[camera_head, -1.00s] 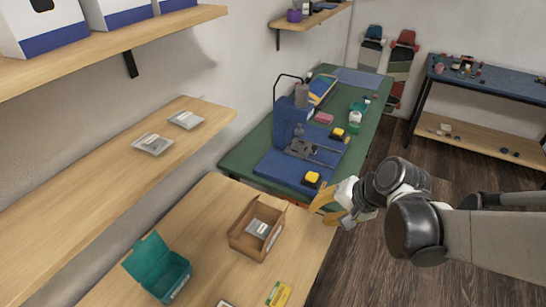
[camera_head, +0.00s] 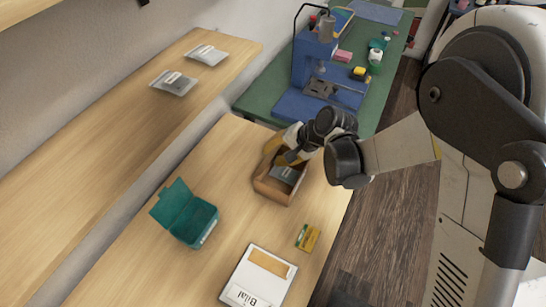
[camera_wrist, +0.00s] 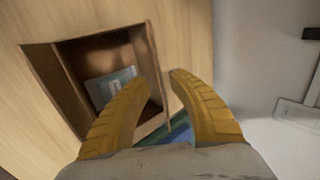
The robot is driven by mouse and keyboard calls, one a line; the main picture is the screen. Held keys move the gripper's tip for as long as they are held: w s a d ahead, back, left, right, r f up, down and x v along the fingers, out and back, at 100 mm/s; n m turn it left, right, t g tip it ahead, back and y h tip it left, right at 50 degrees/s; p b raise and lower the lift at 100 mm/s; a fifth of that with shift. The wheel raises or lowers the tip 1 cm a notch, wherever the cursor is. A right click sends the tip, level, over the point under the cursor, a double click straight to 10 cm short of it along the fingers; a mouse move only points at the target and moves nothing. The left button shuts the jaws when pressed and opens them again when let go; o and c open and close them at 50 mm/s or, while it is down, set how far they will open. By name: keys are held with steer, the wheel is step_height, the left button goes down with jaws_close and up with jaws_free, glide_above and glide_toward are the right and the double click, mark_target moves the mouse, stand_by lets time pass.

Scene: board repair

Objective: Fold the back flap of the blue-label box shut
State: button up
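The cardboard box (camera_head: 277,187) stands open on the wooden table, with a grey packet (camera_head: 287,174) inside it. In the wrist view the box (camera_wrist: 62,72) lies ahead and to the left, and the packet (camera_wrist: 110,88) shows inside. I cannot make out a blue label on its outside. My gripper (camera_head: 279,157) is at the box's far side, partly covering that edge. The back flap is hard to make out.
An open teal box (camera_head: 196,222) stands to the left. A white clipboard-like sheet (camera_head: 259,277) and a yellow packet (camera_head: 308,238) lie nearer. A green bench (camera_head: 262,98) with a blue press (camera_head: 316,55) is behind. A wall shelf (camera_head: 130,130) runs along the left.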

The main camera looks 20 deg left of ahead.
steer(key=shift+a+f, duration=0.2)
steer(key=shift+f, duration=0.05)
jaws_close()
